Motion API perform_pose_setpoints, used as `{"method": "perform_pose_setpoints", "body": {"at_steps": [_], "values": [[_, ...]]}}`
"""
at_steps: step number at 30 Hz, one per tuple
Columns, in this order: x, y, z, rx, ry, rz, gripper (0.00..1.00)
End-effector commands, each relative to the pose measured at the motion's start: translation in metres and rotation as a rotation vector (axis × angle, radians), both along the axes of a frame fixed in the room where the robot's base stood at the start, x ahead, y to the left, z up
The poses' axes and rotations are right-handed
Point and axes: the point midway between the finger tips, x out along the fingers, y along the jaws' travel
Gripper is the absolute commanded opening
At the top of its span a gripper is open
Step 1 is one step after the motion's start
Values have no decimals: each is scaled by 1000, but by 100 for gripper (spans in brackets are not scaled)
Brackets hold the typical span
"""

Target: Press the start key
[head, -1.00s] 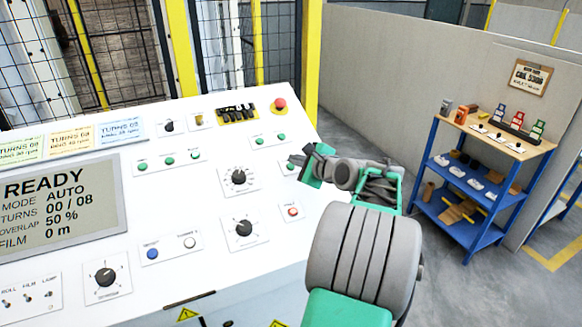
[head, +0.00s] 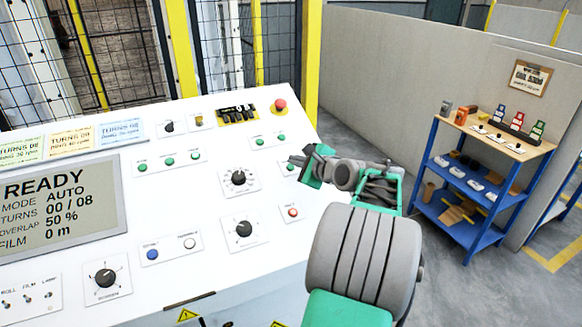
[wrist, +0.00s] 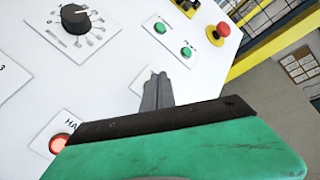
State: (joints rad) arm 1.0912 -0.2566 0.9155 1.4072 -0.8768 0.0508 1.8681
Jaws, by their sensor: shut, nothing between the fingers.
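A white control console (head: 90,305) fills the left of the head view. My gripper (head: 293,160) is shut and empty over its right part. A green key (head: 289,167) sits on a small plate beside the fingertips, partly covered by them in the head view. In the wrist view the shut fingers (wrist: 157,78) stand over a small plate (wrist: 140,80) and hide what is on it. I cannot read its label or tell whether the fingers touch it. A red lit key (wrist: 59,145) with a label starting "HA" is near the lower left.
Two green keys (wrist: 186,51) and a red mushroom button (wrist: 223,29) lie beyond the fingers. A black rotary knob (wrist: 75,18) is to their left. The display (head: 60,215) reads READY. A blue shelf (head: 470,235) stands apart at the right.

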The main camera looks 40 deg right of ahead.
Motion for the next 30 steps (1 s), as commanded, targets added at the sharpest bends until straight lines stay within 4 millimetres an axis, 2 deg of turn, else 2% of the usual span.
{"method": "perform_pose_setpoints", "body": {"at_steps": [18,30], "values": [[0,0,0,0,0,0,0],[3,-1,-8,0,0,0,0]]}}
